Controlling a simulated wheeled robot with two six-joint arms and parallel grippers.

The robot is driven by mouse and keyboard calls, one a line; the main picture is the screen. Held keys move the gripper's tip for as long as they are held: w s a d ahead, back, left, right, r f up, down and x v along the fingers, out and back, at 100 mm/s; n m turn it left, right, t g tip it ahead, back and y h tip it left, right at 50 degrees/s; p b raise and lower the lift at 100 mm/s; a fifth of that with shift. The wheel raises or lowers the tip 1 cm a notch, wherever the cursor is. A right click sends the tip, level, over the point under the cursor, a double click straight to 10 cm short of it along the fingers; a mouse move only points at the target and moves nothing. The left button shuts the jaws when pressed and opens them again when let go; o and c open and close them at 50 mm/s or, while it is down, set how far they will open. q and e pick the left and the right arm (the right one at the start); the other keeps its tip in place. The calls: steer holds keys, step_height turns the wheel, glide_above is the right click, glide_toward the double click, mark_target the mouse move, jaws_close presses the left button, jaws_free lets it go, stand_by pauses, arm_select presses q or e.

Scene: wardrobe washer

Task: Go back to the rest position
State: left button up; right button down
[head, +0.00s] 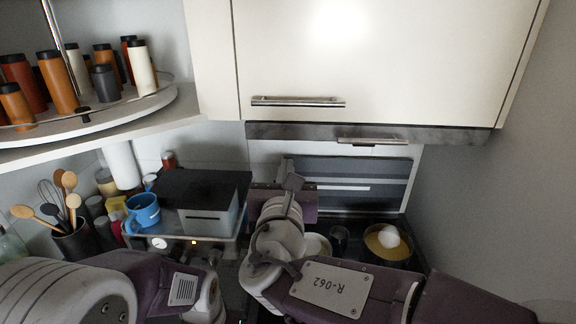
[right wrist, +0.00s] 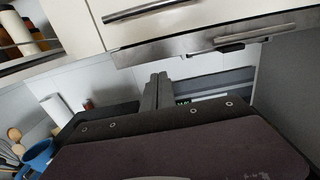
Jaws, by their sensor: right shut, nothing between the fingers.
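My right gripper (head: 293,182) is in the middle of the head view, in front of the dark grey panel behind the stove. In the right wrist view its two fingers (right wrist: 157,88) are together with nothing between them, pointing up towards the range hood. My right arm comes in from the lower right. My left arm shows at the lower left of the head view, but its gripper is out of view.
A closed white cabinet (head: 380,60) with a metal handle hangs above a range hood (head: 300,131). A carousel (head: 130,105) with several bottles is at upper left. A black-topped box (head: 208,212) and blue mug (head: 144,211) stand left; a pot (head: 388,246) stands right.

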steer(key=s, duration=0.4)
steer(key=w+d+f+m+g+h+b, duration=0.1)
steer(key=w+d+f+m+g+h, duration=0.2)
steer(key=d, duration=0.7)
steer(key=w+d+f+m+g+h, duration=0.1)
steer(key=w+d+f+m+h, duration=0.3)
steer(key=d, duration=0.6)
steer(key=s+d+f+m+g+h, duration=0.2)
steer(key=s+d+f+m+g, duration=0.3)
steer(key=d+f, duration=0.6)
steer(key=s+d+f+m+g+y, duration=0.2)
steer(key=s+f+m+g, duration=0.55)
steer(key=s+f, duration=0.45)
steer(key=s+a+f+m+y, duration=0.4)
steer(key=a+m, duration=0.6)
steer(key=m, duration=0.7)
step_height(320, 180, down, 3)
steer(key=y, duration=0.2)
steer(key=shift+s+a+f+y, duration=0.15)
steer(key=shift+f+y, duration=0.05)
steer(key=shift+y, duration=0.1)
